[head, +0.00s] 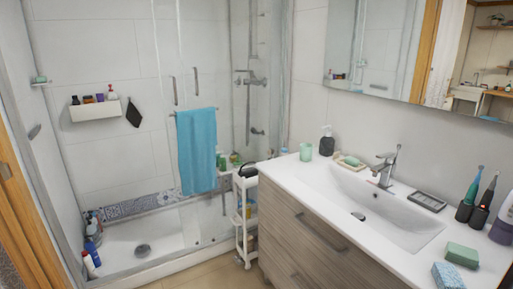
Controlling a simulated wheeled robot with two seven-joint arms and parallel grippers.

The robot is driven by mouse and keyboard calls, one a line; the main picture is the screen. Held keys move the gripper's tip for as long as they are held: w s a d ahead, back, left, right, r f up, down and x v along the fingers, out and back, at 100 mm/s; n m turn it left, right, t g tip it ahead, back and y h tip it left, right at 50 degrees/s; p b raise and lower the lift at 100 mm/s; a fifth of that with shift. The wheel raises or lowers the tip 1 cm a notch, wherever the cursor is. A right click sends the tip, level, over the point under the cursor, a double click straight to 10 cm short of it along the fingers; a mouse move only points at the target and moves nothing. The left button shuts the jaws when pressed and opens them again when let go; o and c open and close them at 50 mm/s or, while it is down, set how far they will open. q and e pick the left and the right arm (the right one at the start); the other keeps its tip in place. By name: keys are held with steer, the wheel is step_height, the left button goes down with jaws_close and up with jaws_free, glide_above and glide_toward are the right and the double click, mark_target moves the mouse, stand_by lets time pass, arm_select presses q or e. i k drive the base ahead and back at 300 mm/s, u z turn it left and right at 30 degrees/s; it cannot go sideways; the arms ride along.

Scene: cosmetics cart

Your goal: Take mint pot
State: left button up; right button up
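A small mint-green cup or pot (306,152) stands upright at the far left end of the white counter, beside the dark soap dispenser. A narrow white cart (241,222) stands on the floor between the shower and the vanity. Small items, some greenish, sit on or near its top, and a dark object (248,171) lies at its top right. They are too small to tell whether one is a mint pot. Neither of my grippers is in view.
The vanity (310,236) fills the right, with a sink (375,205), faucet (384,170), soap dispenser (327,140), toothbrushes (472,197) and sponges (461,255). The glass shower with a blue towel (197,150) is left. Bare floor (205,277) shows in front of the cart.

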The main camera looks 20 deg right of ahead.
mark_target(306, 149)
steer(key=u, duration=0.35)
steer(key=i, duration=1.95)
steer(key=z, duration=0.8)
steer(key=i, duration=1.2)
steer(key=z, duration=1.2)
